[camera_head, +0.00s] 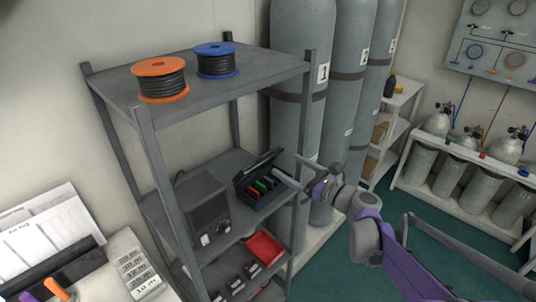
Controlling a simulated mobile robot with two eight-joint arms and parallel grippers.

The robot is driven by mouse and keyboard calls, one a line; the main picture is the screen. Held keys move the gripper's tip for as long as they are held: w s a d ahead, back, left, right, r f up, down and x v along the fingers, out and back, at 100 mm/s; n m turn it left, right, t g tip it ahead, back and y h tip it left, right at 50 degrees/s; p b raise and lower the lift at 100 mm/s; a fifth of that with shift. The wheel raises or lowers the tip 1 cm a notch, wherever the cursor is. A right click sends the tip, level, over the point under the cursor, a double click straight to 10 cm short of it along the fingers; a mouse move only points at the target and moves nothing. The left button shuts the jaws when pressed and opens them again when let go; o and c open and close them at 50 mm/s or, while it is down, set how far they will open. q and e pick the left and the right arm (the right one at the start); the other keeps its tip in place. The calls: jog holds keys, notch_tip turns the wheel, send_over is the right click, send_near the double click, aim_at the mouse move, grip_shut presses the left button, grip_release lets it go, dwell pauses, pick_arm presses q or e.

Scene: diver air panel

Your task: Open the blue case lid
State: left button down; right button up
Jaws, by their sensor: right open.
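A dark case (247,194) sits on the middle shelf of the grey rack, at the right end. It looks almost black here rather than blue. Its lid (257,165) stands raised along the far side, and green and red items (264,185) show inside. My right gripper (288,164) is open at the right end of the case, with its fingers close to the lid's right end. I cannot tell whether a finger touches the case or lid. My left gripper is out of view.
Rack posts (301,150) stand close to my right gripper. A dark box-shaped device (207,208) is left of the case, and a red tray (264,248) is below. Tall grey cylinders (303,40) stand behind. Orange (160,67) and blue (215,49) spools sit on top.

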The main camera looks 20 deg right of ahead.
aim_at(268, 153)
jog(key=p+x, duration=0.1)
jog(key=x, duration=0.8)
jog(key=shift+w, duration=0.25)
jog(key=shift+c, duration=0.3)
jog(key=shift+r, duration=0.1)
grip_shut()
